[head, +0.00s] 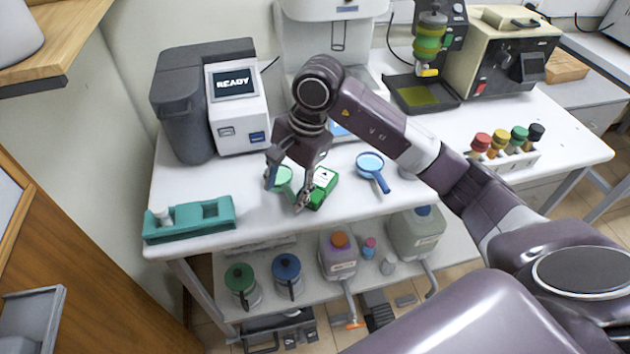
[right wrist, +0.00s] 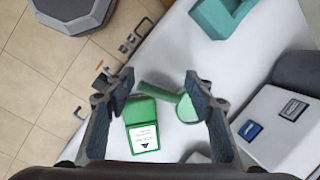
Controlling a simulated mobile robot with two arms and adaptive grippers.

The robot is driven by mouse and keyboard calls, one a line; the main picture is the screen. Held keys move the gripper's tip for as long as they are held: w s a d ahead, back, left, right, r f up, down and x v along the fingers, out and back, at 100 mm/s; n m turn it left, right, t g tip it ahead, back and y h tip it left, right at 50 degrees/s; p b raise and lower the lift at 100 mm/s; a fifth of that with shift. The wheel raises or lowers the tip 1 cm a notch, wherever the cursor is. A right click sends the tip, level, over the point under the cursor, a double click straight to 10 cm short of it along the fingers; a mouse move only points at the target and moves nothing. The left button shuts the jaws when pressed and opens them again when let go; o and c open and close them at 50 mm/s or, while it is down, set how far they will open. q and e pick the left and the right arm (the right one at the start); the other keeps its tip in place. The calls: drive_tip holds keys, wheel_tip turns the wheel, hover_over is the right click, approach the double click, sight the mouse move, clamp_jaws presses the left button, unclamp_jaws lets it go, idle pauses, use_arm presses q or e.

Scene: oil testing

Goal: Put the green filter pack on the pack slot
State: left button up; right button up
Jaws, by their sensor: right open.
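The green filter pack (head: 325,182), a small green box with a white label, lies on the white table in the head view. It also shows in the right wrist view (right wrist: 143,139). My right gripper (head: 287,192) is open and empty above the table, just left of the pack. In the right wrist view the pack lies between the spread fingers of the gripper (right wrist: 160,76), nearer the left finger. A green round-headed tool (right wrist: 188,107) lies beside the pack. I cannot tell which part is the pack slot. My left gripper is not in view.
A teal holder (head: 190,220) stands at the table's front left. A grey machine reading READY (head: 237,110) stands behind it. A blue round-headed tool (head: 371,170) lies right of the pack. Several coloured-cap bottles stand in a white rack (head: 515,162).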

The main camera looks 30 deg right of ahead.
sight(315, 184)
drive_tip(key=d+r+h, duration=0.1)
drive_tip(key=d, duration=0.1)
drive_tip(key=w+d+r+h, duration=0.1)
drive_tip(key=d+h, duration=0.1)
drive_tip(key=w+d+r+n+h+p, duration=0.1)
drive_tip(key=d, duration=0.2)
drive_tip(key=shift+d, duration=0.1)
drive_tip(key=shift+d+f+h, duration=0.2)
drive_tip(key=shift+h, duration=0.1)
wheel_tip(315, 184, down, 2)
drive_tip(key=shift+d+f+p, duration=0.1)
drive_tip(key=shift+f+p, duration=0.15)
drive_tip(key=shift+p, duration=0.4)
drive_tip(key=shift+f+p, duration=0.3)
drive_tip(key=shift+f, duration=0.05)
wheel_tip(315, 184, down, 3)
drive_tip(key=shift+d+f+p, duration=0.15)
drive_tip(key=shift+p, duration=0.65)
drive_tip(key=shift+w+f, duration=0.1)
drive_tip(key=shift+f, duration=0.4)
drive_tip(key=c, duration=1.2)
